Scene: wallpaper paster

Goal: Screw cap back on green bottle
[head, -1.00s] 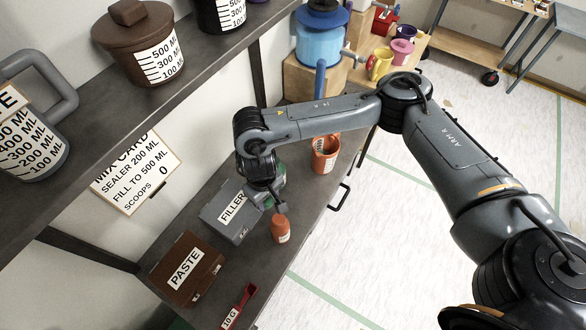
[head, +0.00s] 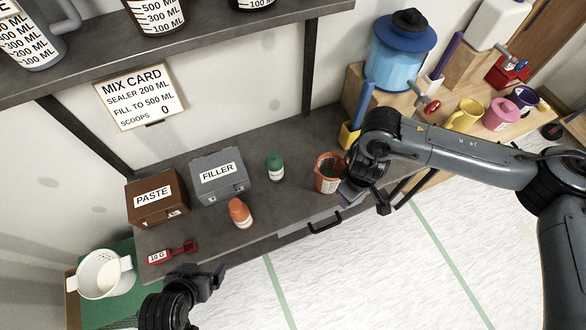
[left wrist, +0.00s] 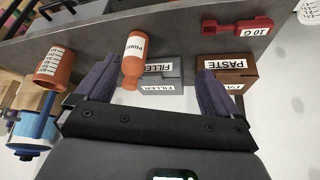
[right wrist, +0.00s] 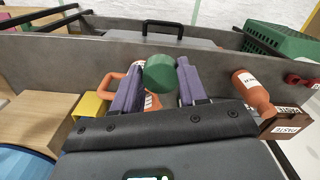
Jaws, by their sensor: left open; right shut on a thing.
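The green bottle (head: 276,166) stands upright on the dark bench right of the filler box in the head view; I cannot tell whether its top is capped. My right gripper (head: 349,194) is beside the orange measuring cup. In the right wrist view it is shut on a green cylindrical thing (right wrist: 160,74), which looks like a cap; the fingers partly hide it. My left gripper (head: 217,275) is open and empty in front of the bench. In the left wrist view, the orange primer bottle (left wrist: 133,58) shows beyond its fingers.
The orange measuring cup (head: 328,172) stands near the bench's front edge, close to my right gripper. The filler box (head: 219,175), paste box (head: 157,200) and red scoop (head: 172,253) are on the left. A shelf overhangs the back. Bare bench lies around the green bottle.

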